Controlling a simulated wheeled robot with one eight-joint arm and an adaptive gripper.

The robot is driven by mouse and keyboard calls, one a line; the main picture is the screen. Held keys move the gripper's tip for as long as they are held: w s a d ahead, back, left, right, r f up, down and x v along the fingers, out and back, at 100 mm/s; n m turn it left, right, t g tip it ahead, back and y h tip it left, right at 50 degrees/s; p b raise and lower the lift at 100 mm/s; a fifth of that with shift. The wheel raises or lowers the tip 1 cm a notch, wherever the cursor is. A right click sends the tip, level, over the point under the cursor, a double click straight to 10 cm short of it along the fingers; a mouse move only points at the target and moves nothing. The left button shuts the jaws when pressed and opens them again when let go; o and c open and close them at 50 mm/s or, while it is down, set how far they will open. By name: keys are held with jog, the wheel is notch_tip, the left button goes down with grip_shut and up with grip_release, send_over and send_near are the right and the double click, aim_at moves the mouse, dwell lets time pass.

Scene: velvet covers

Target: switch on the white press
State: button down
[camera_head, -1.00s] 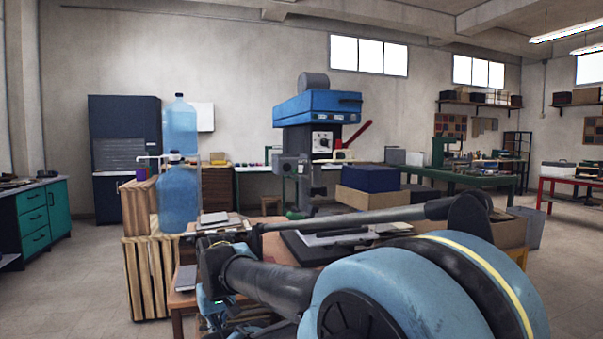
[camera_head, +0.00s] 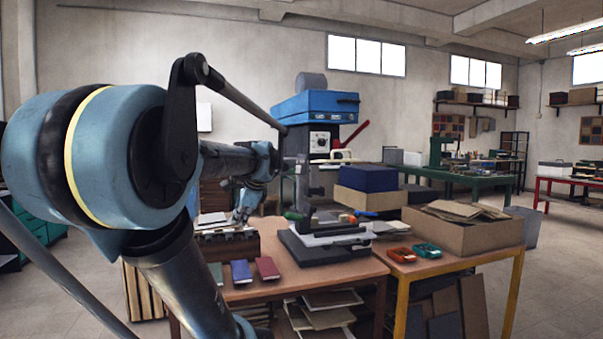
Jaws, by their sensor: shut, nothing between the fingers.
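On the wooden table stands a press with a dark base (camera_head: 325,246), a pale plate on it and a grey upright. Above it is a white box with a round dial (camera_head: 319,142), and a red lever (camera_head: 355,133) rises to the right. A blue-headed machine (camera_head: 318,104) overlaps this part, so I cannot tell which machine the dial and lever belong to. No switch can be made out. My gripper (camera_head: 238,218) is shut and empty, pointing down to the left of the press and apart from it. My arm hides the left part of the view.
Green, blue and red booklets (camera_head: 241,272) lie at the front left of the wooden table (camera_head: 330,279). Red and teal small items (camera_head: 427,250) and a cardboard box (camera_head: 462,234) are on the yellow-legged table. A dark blue box (camera_head: 368,178) stands behind.

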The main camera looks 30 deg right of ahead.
jog(key=d+r+m+t+h, duration=0.2)
jog(key=d+r+m, duration=0.6)
jog(key=d, duration=0.6)
jog(key=d+r+m+t+h, duration=0.2)
jog(key=d+r+m, duration=0.7)
jog(key=d, duration=0.5)
jog(key=shift+r, duration=0.4)
jog(key=shift+w, duration=0.1)
send_near(298, 169)
jog(key=shift+w+d+f, duration=0.2)
jog(key=shift+w+f, duration=0.45)
jog(key=shift+f, duration=0.25)
jog(key=shift+w+d+f, duration=0.25)
jog(key=shift+w+f, duration=0.4)
jog(key=shift+f, duration=0.2)
jog(key=shift+w+d+f, duration=0.2)
jog(key=shift+w+f, duration=0.45)
jog(key=shift+f, duration=0.25)
